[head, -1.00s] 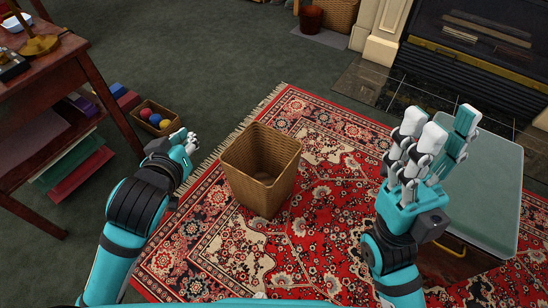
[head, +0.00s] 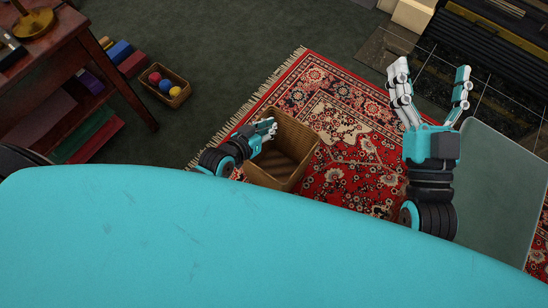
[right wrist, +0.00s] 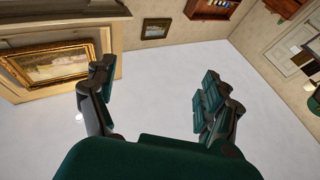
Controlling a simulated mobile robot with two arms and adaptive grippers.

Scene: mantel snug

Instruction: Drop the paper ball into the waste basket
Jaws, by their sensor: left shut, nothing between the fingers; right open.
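The waste basket (head: 296,132) is a square brown wicker basket, upright on the red patterned rug. Its open top faces up and I see no ball in the part of its inside that shows. My left gripper (head: 270,128) is shut and empty, at the basket's left rim in the head view; I cannot tell whether it touches. My right gripper (head: 431,78) is open and empty, fingers pointing up, right of the basket. It also shows open in the right wrist view (right wrist: 152,88), against the ceiling. I cannot make out the paper ball in either view now.
A green-topped box (head: 495,185) stands at the right. A wooden desk (head: 75,60) is at the left. A small crate (head: 181,98) of coloured balls sits on the floor near it. The rug (head: 345,110) beyond the basket is clear. My own body covers the front.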

